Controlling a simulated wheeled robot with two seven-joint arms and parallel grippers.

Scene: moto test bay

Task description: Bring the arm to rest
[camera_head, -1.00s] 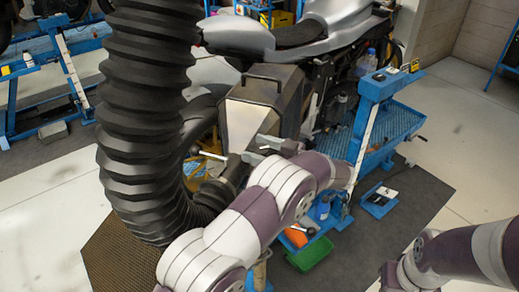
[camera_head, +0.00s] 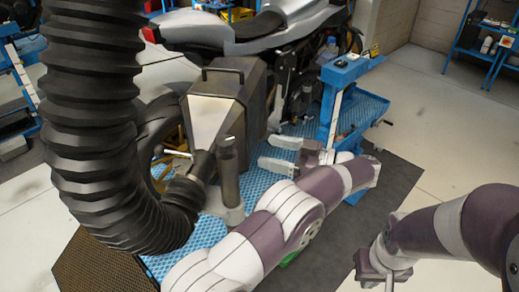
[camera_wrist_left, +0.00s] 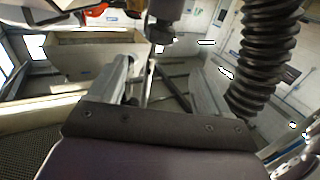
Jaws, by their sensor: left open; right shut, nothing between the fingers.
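My left arm (camera_head: 290,225), white and purple, reaches up from the bottom of the head view. Its gripper (camera_head: 270,152) is open and empty, with two grey fingers pointing left. It is to the right of the grey upright post (camera_head: 229,175) by the hose's end, with a visible gap between them in the picture. In the left wrist view the gripper's fingers (camera_wrist_left: 165,85) stand apart with nothing gripped between them. My right gripper (camera_head: 385,275) is at the lower right, shut and empty, partly hidden by its own wrist.
A thick black corrugated hose (camera_head: 95,120) hangs at the left and curves towards the dark box-shaped case (camera_head: 228,105) beside the motorcycle (camera_head: 240,30). A blue lift stand (camera_head: 340,75) is just behind my left gripper. Open floor (camera_head: 425,95) lies at the right.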

